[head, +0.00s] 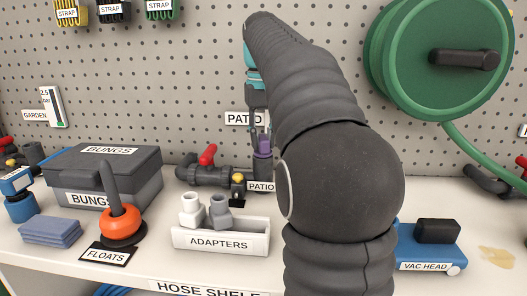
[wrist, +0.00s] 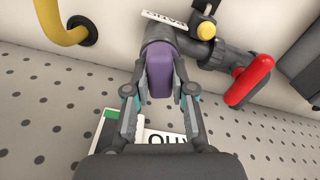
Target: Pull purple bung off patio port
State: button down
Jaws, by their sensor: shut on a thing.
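The purple bung (wrist: 160,77) is between the fingertips of my gripper (wrist: 159,92) in the wrist view, at the mouth of the grey patio port (wrist: 160,47). The bung also shows in the head view (head: 264,142), just above the port (head: 262,165) by the PATIO label (head: 261,186). My gripper (head: 262,137) is shut on the bung from above. The bung looks in line with the port, and I cannot tell whether it is still seated. My arm hides the area to the right.
A red-handled valve (head: 207,155) and a yellow knob (head: 238,180) sit left of the port. The adapters tray (head: 220,242) stands in front. A bungs box (head: 105,175) and orange float (head: 119,221) are further left. A PATIO sign (head: 240,118) is on the pegboard behind.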

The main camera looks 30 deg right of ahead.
jog(key=shift+r+p, duration=0.6)
jog(key=shift+r+p, duration=1)
jog(key=shift+p, duration=0.15)
jog(key=shift+r, duration=1.95)
